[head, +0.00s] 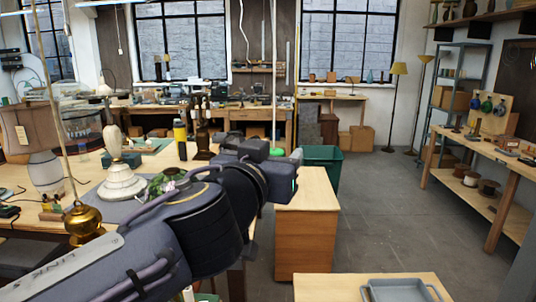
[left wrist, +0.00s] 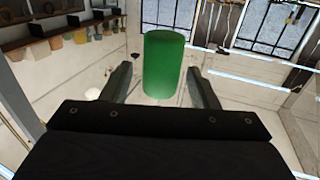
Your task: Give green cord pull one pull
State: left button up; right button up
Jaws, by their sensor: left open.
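The green cord pull (head: 277,152) shows as a small green end just above my left gripper in the head view, at the bottom of a pale vertical cord (head: 274,75). In the left wrist view the green cord pull (left wrist: 164,64) is a plain cylinder in line with the space between the two fingers. My left gripper (left wrist: 160,88) is open, with a gap on each side of the pull. In the head view the left gripper (head: 282,172) mostly hides behind its own wrist, and much of the pull is hidden. My right gripper is not in view.
A wooden cabinet (head: 305,215) stands below the gripper, with a green bin (head: 323,160) behind it. The left table holds a white lamp base (head: 122,183) and a brass lamp base (head: 83,218). A grey tray (head: 398,290) lies front right. The floor (head: 385,210) is clear.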

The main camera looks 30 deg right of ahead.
pick_arm(q)
jog(key=c, duration=1)
jog(key=shift+f+b, duration=1.35)
jog(key=shift+b, duration=0.4)
jog(key=shift+r, duration=0.15)
jog(key=shift+r+p, duration=1)
jog(key=shift+r, duration=0.2)
jog(key=o, duration=1)
